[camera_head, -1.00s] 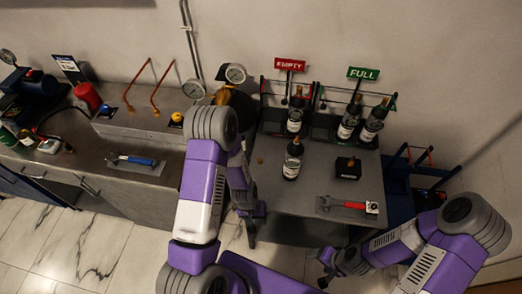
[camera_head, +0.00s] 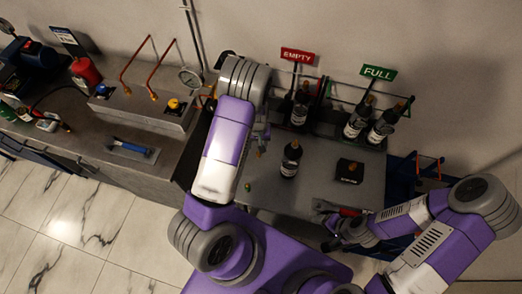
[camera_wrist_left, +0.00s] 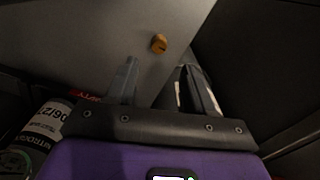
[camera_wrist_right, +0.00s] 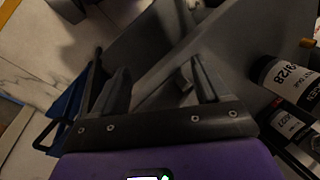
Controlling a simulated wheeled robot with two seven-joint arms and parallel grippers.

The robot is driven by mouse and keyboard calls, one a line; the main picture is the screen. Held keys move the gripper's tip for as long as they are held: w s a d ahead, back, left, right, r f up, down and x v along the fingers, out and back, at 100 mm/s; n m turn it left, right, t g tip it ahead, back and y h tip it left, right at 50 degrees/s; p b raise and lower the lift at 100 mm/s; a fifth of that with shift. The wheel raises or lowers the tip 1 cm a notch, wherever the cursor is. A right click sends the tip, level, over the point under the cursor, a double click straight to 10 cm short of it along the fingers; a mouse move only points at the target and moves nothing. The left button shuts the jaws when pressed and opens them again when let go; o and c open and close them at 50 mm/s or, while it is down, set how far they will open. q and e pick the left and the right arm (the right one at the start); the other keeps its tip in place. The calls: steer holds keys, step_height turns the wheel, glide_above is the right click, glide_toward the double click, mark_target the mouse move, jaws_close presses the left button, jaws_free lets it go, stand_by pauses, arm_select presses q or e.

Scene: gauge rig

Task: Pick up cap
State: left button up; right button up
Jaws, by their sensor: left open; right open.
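A small orange-brown cap (camera_head: 248,187) lies on the grey table near its left edge, beside my left arm. It also shows in the left wrist view (camera_wrist_left: 159,43), beyond and between the fingertips and apart from them. My left gripper (camera_wrist_left: 162,78) is open and empty; in the head view it is mostly hidden behind my arm, near the table's left side. My right gripper (camera_wrist_right: 160,85) is open and empty, at the table's front right edge in the head view (camera_head: 334,232).
A dark bottle (camera_head: 291,159) stands mid-table, right of the cap, with a black box (camera_head: 348,171) further right. More bottles (camera_head: 358,118) stand in racks under the EMPTY (camera_head: 298,55) and FULL (camera_head: 377,72) signs. A red-handled tool (camera_head: 348,211) lies near my right gripper.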

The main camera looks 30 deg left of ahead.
arm_select(q)
steer(key=f, duration=0.5)
steer(key=shift+s+d+f, duration=0.35)
jaws_close()
